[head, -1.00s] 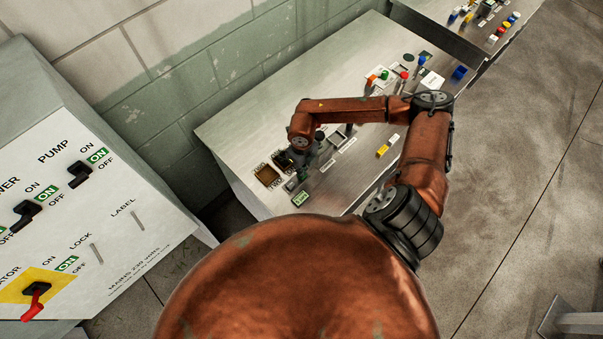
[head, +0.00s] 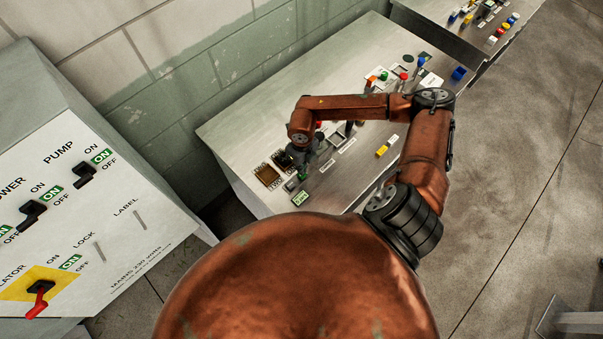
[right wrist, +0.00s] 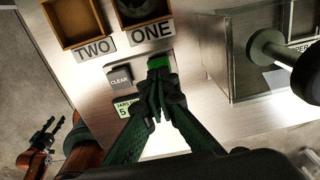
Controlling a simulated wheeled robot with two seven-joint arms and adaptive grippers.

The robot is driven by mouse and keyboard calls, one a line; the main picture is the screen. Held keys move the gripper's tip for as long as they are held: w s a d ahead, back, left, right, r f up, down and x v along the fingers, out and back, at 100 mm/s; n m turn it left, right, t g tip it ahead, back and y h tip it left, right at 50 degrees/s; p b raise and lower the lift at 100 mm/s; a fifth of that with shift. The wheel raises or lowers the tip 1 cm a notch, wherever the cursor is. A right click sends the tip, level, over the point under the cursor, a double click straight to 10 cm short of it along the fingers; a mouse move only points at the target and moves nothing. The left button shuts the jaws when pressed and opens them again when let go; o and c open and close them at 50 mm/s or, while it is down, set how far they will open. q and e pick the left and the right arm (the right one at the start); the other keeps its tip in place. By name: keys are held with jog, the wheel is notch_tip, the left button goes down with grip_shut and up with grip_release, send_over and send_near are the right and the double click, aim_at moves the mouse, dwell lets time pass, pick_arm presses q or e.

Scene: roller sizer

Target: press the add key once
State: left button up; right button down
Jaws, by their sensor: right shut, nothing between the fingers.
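My right gripper (right wrist: 157,68) is shut and empty, pointing down at the panel. In the right wrist view its fingertips are over a bright green key (right wrist: 160,61), touching it or just above it; I cannot tell which. The fingers cover part of this key, and no add label is readable. A grey CLEAR key (right wrist: 120,79) sits just left of it, and a small green jar display (right wrist: 125,107) reading 5 is partly hidden. In the head view the right gripper (head: 302,172) is small and dark at the panel's near end. My left gripper (right wrist: 54,128) appears open, away from the panel.
Trays marked TWO (right wrist: 78,20) and ONE (right wrist: 140,8) lie beyond the keys. A metal box and a round grey knob (right wrist: 268,45) stand close on the right. In the head view a white switch cabinet (head: 120,215) stands at the left.

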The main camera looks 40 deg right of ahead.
dwell(0.3)
jog(key=shift+r+p, duration=1.55)
jog(key=shift+r, duration=1)
jog(key=shift+s+f, duration=0.1)
